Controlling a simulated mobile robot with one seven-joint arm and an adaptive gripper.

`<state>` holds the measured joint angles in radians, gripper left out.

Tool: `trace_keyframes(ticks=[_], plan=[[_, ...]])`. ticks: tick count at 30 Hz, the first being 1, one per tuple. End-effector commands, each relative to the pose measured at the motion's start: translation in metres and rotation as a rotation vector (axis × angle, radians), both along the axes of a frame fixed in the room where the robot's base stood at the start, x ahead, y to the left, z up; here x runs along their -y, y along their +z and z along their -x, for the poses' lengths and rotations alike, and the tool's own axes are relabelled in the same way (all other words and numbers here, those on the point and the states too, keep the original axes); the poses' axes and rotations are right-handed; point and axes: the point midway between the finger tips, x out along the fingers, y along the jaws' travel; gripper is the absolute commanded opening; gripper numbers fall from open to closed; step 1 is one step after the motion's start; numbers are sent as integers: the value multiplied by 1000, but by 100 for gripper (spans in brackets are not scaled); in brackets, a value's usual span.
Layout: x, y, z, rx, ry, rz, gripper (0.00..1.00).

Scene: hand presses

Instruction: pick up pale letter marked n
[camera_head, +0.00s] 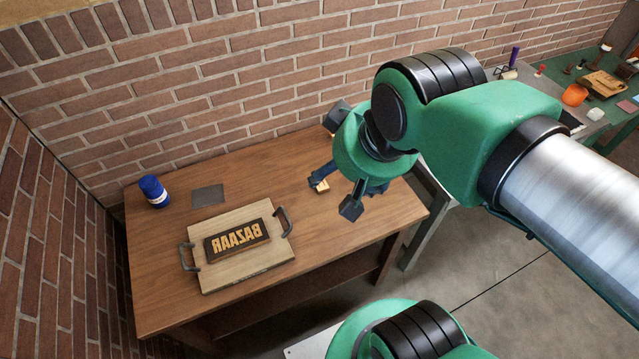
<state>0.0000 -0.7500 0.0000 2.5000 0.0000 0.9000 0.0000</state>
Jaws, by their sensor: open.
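A small pale block (323,187) lies on the wooden table near its back right part, just beside my gripper's fingers. It is partly hidden and too small for me to read any letter on it. My gripper (333,184) points down toward the table with its jaws open, close to the pale block. I cannot tell whether a finger touches it. My arm hides the table just to the right of it.
A board with two dark handles (273,257) lies on the table (160,285), bearing a dark block with mirrored raised letters (237,241). A blue jar (154,192) and a grey plate (208,196) stand behind. An orange pot (575,95) is on a far bench.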

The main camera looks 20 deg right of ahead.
Motion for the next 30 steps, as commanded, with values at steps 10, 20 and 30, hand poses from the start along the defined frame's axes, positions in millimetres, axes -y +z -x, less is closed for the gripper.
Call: trace_keyframes(ticks=[10, 20, 30], plan=[[0, 0, 0, 0, 0, 0, 70], [0, 0, 0, 0, 0, 0, 69], [3, -1, -20, -28, 64, 38, 69]])
